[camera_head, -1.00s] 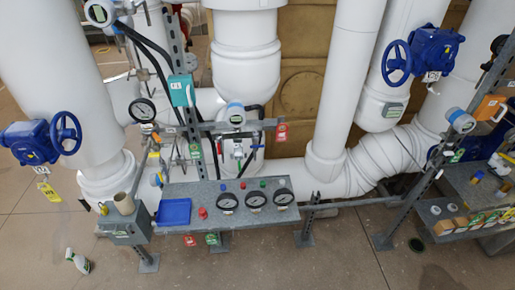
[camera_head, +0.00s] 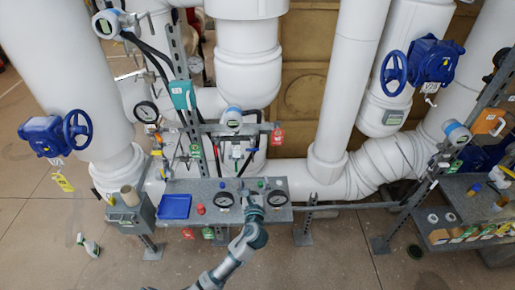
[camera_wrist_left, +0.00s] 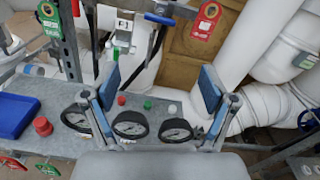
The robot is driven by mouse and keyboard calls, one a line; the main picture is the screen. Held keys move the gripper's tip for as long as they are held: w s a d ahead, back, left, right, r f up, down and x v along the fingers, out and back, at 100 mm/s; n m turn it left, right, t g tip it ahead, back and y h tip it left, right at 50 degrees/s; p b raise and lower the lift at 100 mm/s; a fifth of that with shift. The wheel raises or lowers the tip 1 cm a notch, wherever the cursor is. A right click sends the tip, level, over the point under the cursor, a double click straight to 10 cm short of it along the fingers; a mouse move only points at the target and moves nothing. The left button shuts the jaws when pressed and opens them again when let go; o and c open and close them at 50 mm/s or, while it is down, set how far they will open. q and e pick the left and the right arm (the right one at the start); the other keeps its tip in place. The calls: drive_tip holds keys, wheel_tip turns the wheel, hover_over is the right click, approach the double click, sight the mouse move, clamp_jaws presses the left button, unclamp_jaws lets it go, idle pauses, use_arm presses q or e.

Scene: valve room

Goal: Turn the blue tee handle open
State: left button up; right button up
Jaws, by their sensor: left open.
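A small blue handle (camera_wrist_left: 160,18) shows at the top of the left wrist view, on the piping behind the grey shelf; whether it is a tee is hard to tell. My right gripper is out of view.
The grey shelf (camera_head: 183,187) holds a blue tray (camera_head: 174,207), a red knob (camera_wrist_left: 42,126) and round gauges (camera_wrist_left: 131,124). Red (camera_wrist_left: 207,19) and green tags hang nearby. Blue handwheels (camera_head: 77,129) (camera_head: 393,74) sit on white pipes at both sides. A spray bottle (camera_head: 88,244) stands on the floor.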

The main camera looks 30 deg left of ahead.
sight(253, 148)
use_arm(q)
drive_tip(key=x, duration=1.1)
drive_tip(key=r+x, duration=0.1)
drive_tip(key=x, duration=0.4)
drive_tip(key=shift+w, duration=0.15)
drive_tip(key=shift+w+a, duration=0.35)
drive_tip(key=shift+a, duration=0.25)
drive_tip(key=shift+c, duration=0.3)
drive_tip(key=c, duration=0.8)
drive_tip(key=shift+c, duration=1.4)
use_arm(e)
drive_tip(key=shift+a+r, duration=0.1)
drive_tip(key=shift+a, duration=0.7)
